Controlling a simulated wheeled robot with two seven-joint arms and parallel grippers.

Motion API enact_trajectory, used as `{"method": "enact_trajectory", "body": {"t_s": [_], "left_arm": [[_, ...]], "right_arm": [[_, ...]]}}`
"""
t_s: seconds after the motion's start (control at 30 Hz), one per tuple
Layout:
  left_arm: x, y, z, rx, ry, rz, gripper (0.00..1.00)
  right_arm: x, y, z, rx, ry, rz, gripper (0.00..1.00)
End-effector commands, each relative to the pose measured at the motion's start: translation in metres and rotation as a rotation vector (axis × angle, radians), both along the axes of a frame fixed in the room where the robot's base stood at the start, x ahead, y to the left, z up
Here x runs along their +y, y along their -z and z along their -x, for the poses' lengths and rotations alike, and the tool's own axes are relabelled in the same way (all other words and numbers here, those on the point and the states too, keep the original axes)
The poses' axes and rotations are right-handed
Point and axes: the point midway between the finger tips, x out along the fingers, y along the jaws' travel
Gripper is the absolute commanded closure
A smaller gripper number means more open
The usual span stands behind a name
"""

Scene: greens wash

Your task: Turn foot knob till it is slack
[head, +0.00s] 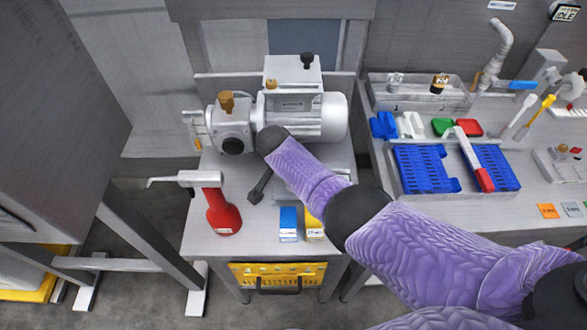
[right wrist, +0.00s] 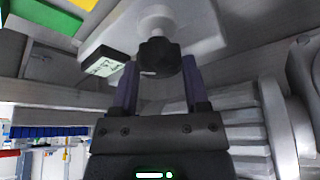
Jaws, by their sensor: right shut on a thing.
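The foot knob (right wrist: 158,58) is dark and rounded on a pale stem, under a light plate, in the right wrist view. My right gripper (right wrist: 159,66) has its two fingers on either side of the knob and is shut on it. The head view shows my purple right arm (head: 310,175) reaching to the front of the silver pump (head: 320,115). I cannot make out the knob or fingertips there; the arm covers part of the pump's front. My left gripper is not in view.
A red bottle (head: 222,212) with a grey spout stands left on the bench. A blue-and-white box (head: 288,224) stands at the bench front, a yellow one (head: 313,228) beside it. Blue trays (head: 425,168) lie on the right counter. A black-and-white label block (right wrist: 104,67) is beside the knob.

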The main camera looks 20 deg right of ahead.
Motion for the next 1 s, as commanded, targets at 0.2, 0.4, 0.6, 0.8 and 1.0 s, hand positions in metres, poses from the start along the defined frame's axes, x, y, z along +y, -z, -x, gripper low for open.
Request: {"method": "enact_trajectory", "body": {"t_s": [0.2,0.4,0.6,0.8,1.0], "left_arm": [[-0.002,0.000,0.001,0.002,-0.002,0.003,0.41],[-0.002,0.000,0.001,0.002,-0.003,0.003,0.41],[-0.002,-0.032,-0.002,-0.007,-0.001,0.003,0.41],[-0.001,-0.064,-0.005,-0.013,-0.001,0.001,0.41],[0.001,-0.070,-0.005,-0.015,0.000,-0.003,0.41]], "right_arm": [[0.000,-0.001,-0.001,-0.003,-0.001,0.001,0.06],[0.000,-0.001,-0.001,-0.002,0.000,0.001,0.06],[0.009,-0.036,0.006,-0.006,-0.002,-0.001,0.06],[0.023,-0.080,0.018,-0.004,-0.001,-0.001,0.06],[0.029,-0.093,0.024,-0.002,0.000,0.001,0.06]]}}
